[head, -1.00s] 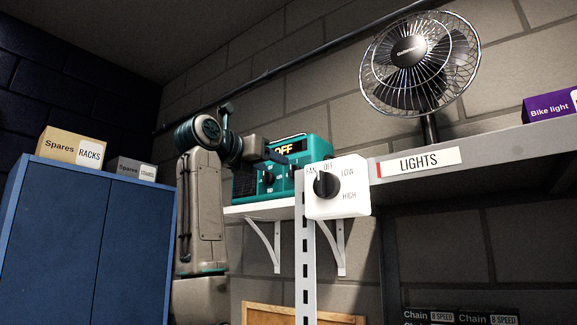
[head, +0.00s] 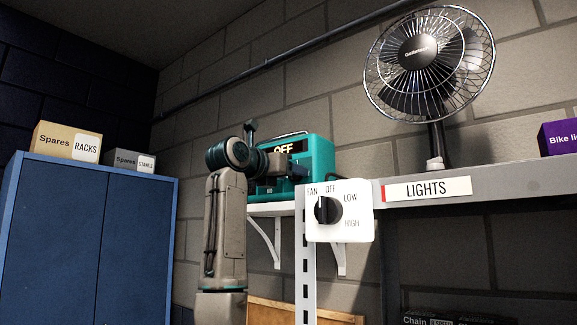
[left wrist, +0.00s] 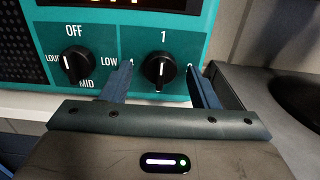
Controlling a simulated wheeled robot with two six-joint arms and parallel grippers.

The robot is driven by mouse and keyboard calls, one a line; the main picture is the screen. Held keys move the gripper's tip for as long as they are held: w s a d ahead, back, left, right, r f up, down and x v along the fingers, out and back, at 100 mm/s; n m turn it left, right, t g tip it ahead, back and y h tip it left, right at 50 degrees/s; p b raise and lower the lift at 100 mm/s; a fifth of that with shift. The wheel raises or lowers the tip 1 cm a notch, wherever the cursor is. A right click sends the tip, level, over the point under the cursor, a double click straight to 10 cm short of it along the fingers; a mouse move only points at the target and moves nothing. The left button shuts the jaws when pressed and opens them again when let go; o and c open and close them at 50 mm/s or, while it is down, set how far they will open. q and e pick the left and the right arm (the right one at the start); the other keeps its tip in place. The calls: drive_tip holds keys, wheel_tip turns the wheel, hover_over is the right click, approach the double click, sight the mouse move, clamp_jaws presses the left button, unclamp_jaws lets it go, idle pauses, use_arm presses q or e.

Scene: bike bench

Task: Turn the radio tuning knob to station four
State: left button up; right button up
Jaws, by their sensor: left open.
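The teal radio (head: 320,155) stands on a white wall shelf, and its display reads OFF. In the left wrist view its front (left wrist: 215,15) fills the top. The black tuning knob (left wrist: 160,70) has 1 above it, and the marks at its sides are partly covered by my fingers. Its white line looks upright, toward 1. My left gripper (left wrist: 157,72) is open, one finger on each side of this knob, with gaps showing; I cannot tell how deep they reach. The volume knob (left wrist: 70,66), its line toward OFF, is left of the fingers. My right gripper is not in view.
A white fan switch box (head: 342,215) with a black dial sits on the post right of the radio. A fan (head: 430,60) stands on the grey LIGHTS shelf (head: 480,176). A blue cabinet (head: 90,240) with Spares boxes (head: 65,142) is at left.

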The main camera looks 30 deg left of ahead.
use_arm(q)
drive_tip(key=shift+w, duration=0.1)
drive_tip(key=shift+c, duration=0.4)
drive_tip(key=c, duration=0.9)
